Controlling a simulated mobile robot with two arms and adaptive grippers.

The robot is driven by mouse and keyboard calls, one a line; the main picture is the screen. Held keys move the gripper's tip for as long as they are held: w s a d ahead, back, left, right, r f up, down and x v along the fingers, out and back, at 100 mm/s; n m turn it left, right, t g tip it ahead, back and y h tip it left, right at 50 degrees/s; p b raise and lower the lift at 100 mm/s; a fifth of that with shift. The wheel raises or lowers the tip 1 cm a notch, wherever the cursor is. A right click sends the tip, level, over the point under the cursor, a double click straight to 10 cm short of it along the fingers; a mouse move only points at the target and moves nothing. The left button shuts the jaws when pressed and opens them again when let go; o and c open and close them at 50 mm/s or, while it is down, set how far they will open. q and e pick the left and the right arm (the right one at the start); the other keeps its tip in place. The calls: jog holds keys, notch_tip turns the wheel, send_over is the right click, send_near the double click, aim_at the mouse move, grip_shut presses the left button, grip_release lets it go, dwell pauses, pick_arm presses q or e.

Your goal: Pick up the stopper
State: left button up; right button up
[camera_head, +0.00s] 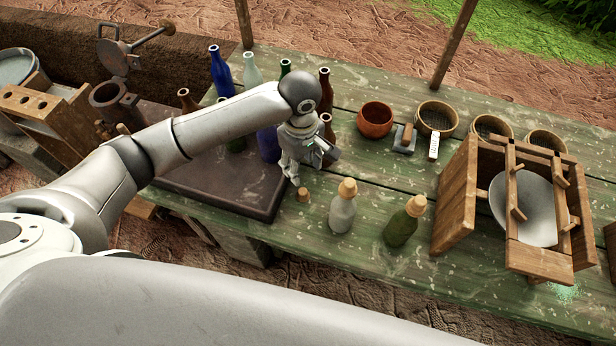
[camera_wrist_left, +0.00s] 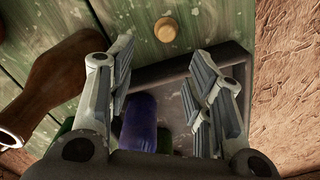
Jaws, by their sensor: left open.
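A small round cork stopper (camera_head: 303,194) stands loose on the green table, just right of the dark tray's edge. It also shows in the left wrist view (camera_wrist_left: 167,29), at the top, beyond my fingertips. My left gripper (camera_head: 292,177) is above the table, close behind and slightly left of the stopper in the head view. In the wrist view its fingers (camera_wrist_left: 160,62) are spread apart with nothing between the tips. The stopper is apart from both fingers. Two more cork tops sit in a clear bottle (camera_head: 342,214) and a green bottle (camera_head: 400,230). My right gripper is not in view.
The dark tray (camera_head: 222,190) lies left of the stopper. A blue-purple bottle (camera_head: 267,146) stands close to my gripper and also shows in the wrist view (camera_wrist_left: 139,123). A red bowl (camera_head: 375,120) and a wooden press frame (camera_head: 460,190) stand to the right.

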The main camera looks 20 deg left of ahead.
aim_at(302, 191)
pick_arm(q)
jog(key=shift+s+f, duration=0.2)
jog(key=shift+f, duration=1)
jog(key=shift+s+f, duration=0.15)
jog(key=shift+f, duration=0.5)
jog(key=shift+s+f, duration=0.15)
jog(key=shift+f, duration=0.45)
jog(key=shift+f+p, duration=0.4)
notch_tip(302, 191, down, 5)
jog(key=shift+r+p, duration=0.2)
jog(key=shift+p, duration=0.3)
jog(key=shift+c, duration=0.9)
jog(key=c, duration=0.6)
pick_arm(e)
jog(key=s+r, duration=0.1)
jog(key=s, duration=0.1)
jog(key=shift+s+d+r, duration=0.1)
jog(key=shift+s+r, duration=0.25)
